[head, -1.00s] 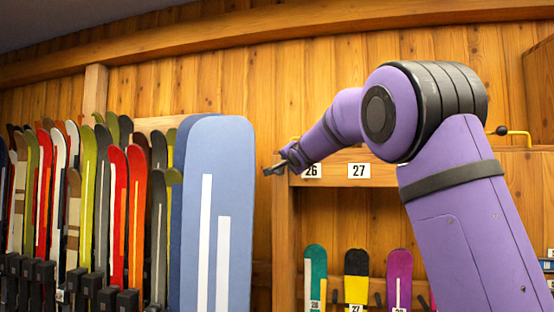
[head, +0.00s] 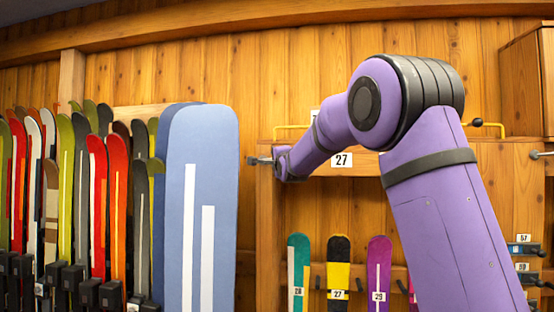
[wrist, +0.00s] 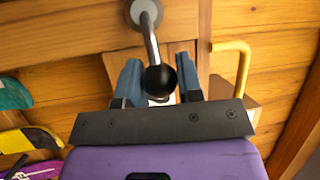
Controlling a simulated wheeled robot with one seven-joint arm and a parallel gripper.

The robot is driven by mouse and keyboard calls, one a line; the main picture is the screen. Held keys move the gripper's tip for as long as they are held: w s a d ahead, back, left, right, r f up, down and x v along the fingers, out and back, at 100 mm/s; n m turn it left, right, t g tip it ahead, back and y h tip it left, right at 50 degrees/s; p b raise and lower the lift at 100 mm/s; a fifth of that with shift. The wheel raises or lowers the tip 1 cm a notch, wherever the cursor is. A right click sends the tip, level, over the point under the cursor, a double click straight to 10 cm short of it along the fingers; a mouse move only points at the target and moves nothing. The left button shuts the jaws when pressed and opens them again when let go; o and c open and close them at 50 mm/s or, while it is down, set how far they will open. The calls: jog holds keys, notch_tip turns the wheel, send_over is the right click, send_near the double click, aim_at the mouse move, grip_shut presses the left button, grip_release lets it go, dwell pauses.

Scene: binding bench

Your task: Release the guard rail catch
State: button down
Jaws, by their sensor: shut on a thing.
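The catch is a bare metal lever with a black ball knob (wrist: 160,80), on a round metal mount (wrist: 145,12) fixed to the wood in the wrist view. My gripper (head: 272,161) is there, mostly hidden behind my own wrist. In the wrist view my gripper (wrist: 158,88) has its two blue fingers on either side of the knob, shut on it. The yellow guard rail (head: 290,127) runs above the shelf, partly behind my arm; its bent end (wrist: 243,65) shows right of the fingers.
A large blue ski pair (head: 215,140) stands left of my gripper, with a rack of several skis beyond. Short coloured skis (head: 338,255) hang below the shelf. A black knob (head: 477,122) is near the rail's right end. A wooden box (head: 525,85) stands at upper right.

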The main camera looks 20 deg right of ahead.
jog(key=shift+f, duration=0.1)
jog(key=c, duration=0.8)
grip_release()
jog(key=v, duration=1)
jog(key=shift+s+a, duration=0.15)
jog(key=shift+s, duration=0.25)
jog(key=s+a+f+n+g+y, duration=0.1)
jog(key=s+f+n+g, duration=0.3)
jog(key=s, duration=1)
jog(key=s+a+f+n+g+y, duration=0.1)
jog(key=s+a+f+n+g, duration=0.3)
jog(key=s+f+n, duration=0.4)
jog(key=s+a+f+n+g+y, duration=0.1)
jog(key=s+a+f+n+g, duration=0.2)
jog(key=s, duration=1.7)
notch_tip(320, 180, down, 5)
jog(key=shift+r+n+g, duration=0.15)
jog(key=shift+n+g, duration=1.45)
jog(key=shift+n, duration=0.2)
